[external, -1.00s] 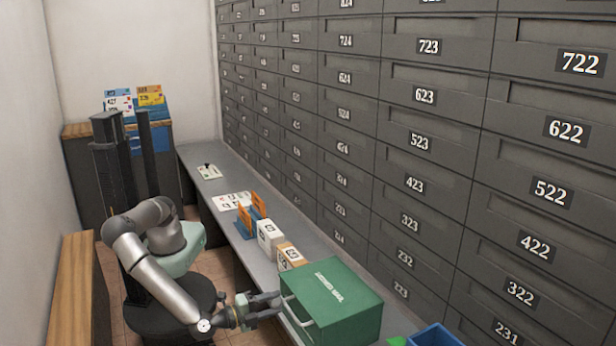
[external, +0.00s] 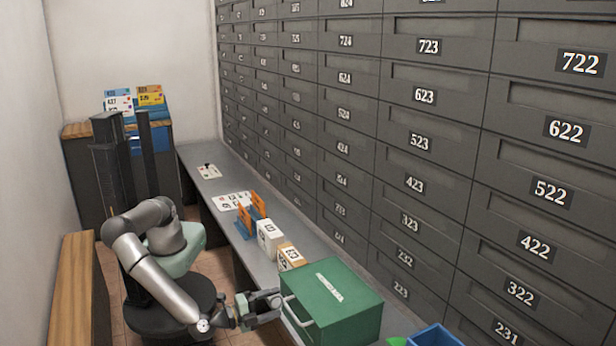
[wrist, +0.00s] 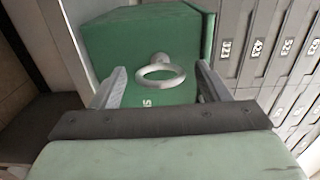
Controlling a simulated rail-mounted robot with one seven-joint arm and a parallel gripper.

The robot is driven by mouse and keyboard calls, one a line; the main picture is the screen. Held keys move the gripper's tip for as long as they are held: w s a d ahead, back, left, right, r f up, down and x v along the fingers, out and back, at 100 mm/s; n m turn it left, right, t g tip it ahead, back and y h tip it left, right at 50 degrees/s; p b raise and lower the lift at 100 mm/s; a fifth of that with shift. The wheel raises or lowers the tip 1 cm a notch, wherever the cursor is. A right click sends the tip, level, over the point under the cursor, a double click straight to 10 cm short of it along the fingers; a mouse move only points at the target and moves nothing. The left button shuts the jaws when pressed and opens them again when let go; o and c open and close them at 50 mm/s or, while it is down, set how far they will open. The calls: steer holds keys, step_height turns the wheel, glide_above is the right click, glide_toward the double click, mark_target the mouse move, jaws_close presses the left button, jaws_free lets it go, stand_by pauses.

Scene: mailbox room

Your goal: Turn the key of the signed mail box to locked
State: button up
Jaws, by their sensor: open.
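The green mail box (external: 335,305) stands on the counter in front of my gripper, with blurred white lettering on its lid. In the wrist view its green face (wrist: 115,45) carries a pale grey ring on a short stem (wrist: 160,72), which looks like the key's bow. The ring also shows as a pale loop (external: 296,313) on the box's near left side. My gripper (external: 279,300) is open beside this side. In the wrist view its fingers (wrist: 160,84) lie left and right of the ring, with gaps on both sides. The lock's marks are mostly hidden.
White and tan boxes (external: 270,235) and an orange-and-blue rack (external: 250,217) stand farther along the counter (external: 215,190). A blue bin (external: 436,337) is at the front right. Numbered grey lockers (external: 420,140) line the right wall. A wooden bench (external: 75,290) is at left.

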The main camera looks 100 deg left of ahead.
steer(key=p+v, duration=0.3)
steer(key=v, duration=1.4)
steer(key=shift+s, duration=0.2)
